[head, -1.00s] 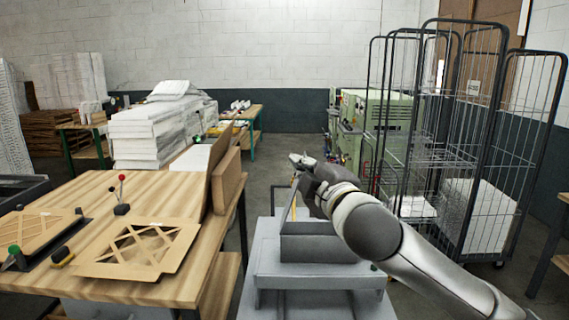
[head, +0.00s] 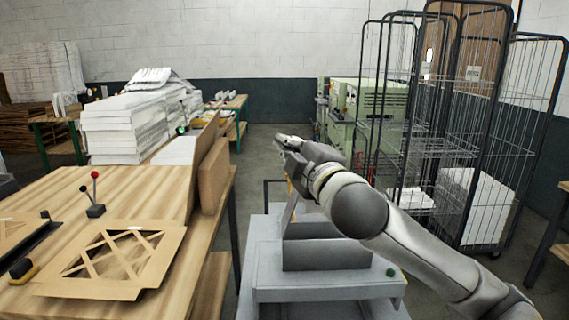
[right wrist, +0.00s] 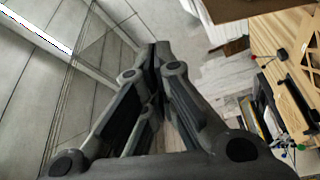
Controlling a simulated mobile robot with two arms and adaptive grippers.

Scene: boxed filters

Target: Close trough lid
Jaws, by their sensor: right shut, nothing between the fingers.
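A grey metal unit stands low in the middle of the head view, right of the wooden table. A grey box-shaped trough (head: 326,255) sits on its stepped top. A narrow grey panel (head: 289,212), perhaps the lid, stands tilted at the trough's left side; my arm partly hides the area above it. My right gripper (head: 281,141) is above the trough's left side, shut and empty, with a visible gap to the trough. In the right wrist view its fingers (right wrist: 157,55) meet. The trough is not clear in that view. My left gripper is not in view.
The wooden table (head: 85,195) at left holds cardboard filter frames (head: 120,260), a red-knobbed lever (head: 95,198) and an upright cardboard piece (head: 214,175). Wire cage trolleys (head: 440,120) stand at right. Open floor (head: 275,165) lies behind the unit.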

